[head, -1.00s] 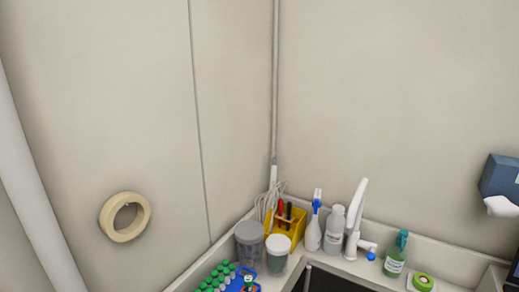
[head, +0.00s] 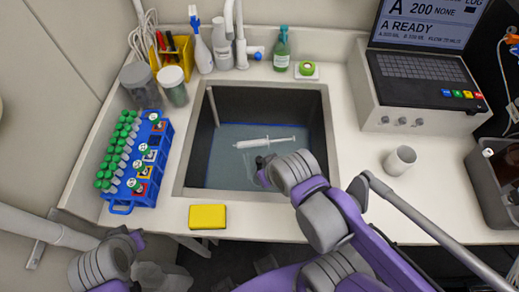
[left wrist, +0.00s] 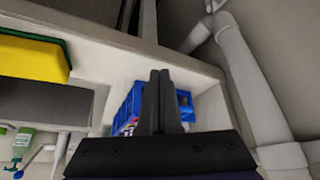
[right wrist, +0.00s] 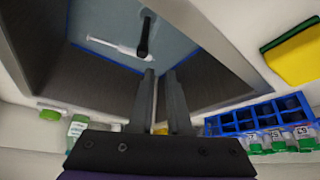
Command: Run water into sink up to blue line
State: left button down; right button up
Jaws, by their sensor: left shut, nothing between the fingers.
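The dark sink (head: 312,99) is in the middle of the head view. A thin blue line (right wrist: 108,60) edges its pale blue-grey lower area, where a syringe (head: 265,142) lies. I cannot tell whether that area is water or bare floor. The white tap (head: 241,50) stands behind the sink with a blue handle (head: 260,50); no stream shows. My right gripper (head: 264,172) is over the sink's front part, its fingers apart and empty in the right wrist view (right wrist: 162,78). My left gripper (left wrist: 160,74) is shut and empty, near a blue rack.
The blue rack (head: 122,207) with several green-capped tubes stands left of the sink. A yellow sponge (head: 207,216) lies at its front edge. Bottles and a yellow holder (head: 178,52) crowd the back left. A laptop-like device (head: 412,85) and a white cup (head: 400,160) are at right.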

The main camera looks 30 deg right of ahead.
aim_at(259, 53)
jog(key=shift+o, duration=1.9)
jog(key=shift+d, duration=0.1)
jog(key=w+d+r+m+t+h+b, duration=0.3)
jog(key=w+d+m+h+b, duration=0.25)
jog(key=w+d+h, duration=0.4)
jog(key=w+r+m+t+h+b, duration=0.1)
jog(key=w+r+m+t+b, duration=0.2)
jog(key=w, duration=0.4)
jog(key=w+r+m+t+h, duration=0.1)
jog(key=w+r+t, duration=0.2)
jog(key=w+r, duration=0.35)
jog(key=shift+y, duration=0.25)
jog(key=x, duration=0.3)
jog(key=f+x, duration=0.1)
jog(key=x, duration=0.3)
jog(key=f+x, duration=0.1)
jog(key=x, duration=0.3)
jog(key=shift+w, duration=0.4)
pick_arm(q)
notch_tip(259, 53, down, 10)
jog(key=s, duration=0.2)
jog(key=shift+s+f+g, duration=0.2)
jog(key=shift+s+g, duration=0.1)
jog(key=shift+s, duration=0.05)
pick_arm(e)
jog(key=shift+a, duration=0.1)
